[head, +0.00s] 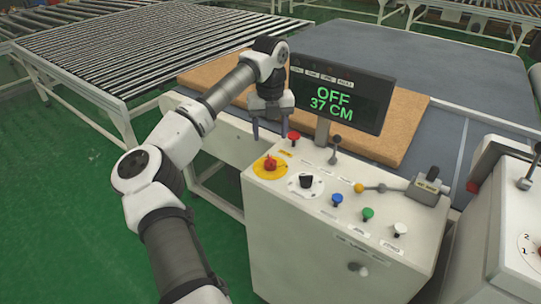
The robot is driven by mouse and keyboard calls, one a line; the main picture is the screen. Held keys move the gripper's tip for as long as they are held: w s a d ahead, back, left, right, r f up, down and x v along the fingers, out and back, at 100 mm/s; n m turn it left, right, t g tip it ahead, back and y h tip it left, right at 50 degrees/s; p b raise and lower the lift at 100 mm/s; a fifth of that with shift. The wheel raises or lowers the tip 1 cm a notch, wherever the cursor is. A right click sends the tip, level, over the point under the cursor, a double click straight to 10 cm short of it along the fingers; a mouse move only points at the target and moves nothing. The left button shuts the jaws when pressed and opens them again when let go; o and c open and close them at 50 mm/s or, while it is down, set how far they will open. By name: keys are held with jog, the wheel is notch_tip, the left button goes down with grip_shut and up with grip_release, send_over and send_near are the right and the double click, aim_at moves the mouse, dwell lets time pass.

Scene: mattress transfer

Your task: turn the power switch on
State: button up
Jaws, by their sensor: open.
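The white control cabinet (310,235) stands in front of me. On its top left is a red rotary switch (270,163) on a yellow disc, and to its right a black rotary knob (306,181) on a white disc. I cannot read which one is labelled power. The black display (337,95) above reads "OFF" and "37 CM" in green. My gripper (269,134) points down behind the yellow disc, left of the red push button (294,138). Its fingers are apart with nothing between them, and it appears clear of the red rotary switch.
Blue (337,200), green (368,214) and white (400,229) buttons line the front of the panel. A black lever (335,148) and a yellow-ended lever (370,188) stand behind them. A brown mattress (405,120) lies behind the display. A second cabinet (510,225) is at right.

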aim_at(270, 159)
notch_tip(270, 159, down, 10)
jog(key=p, duration=0.3)
jog(key=c, duration=1)
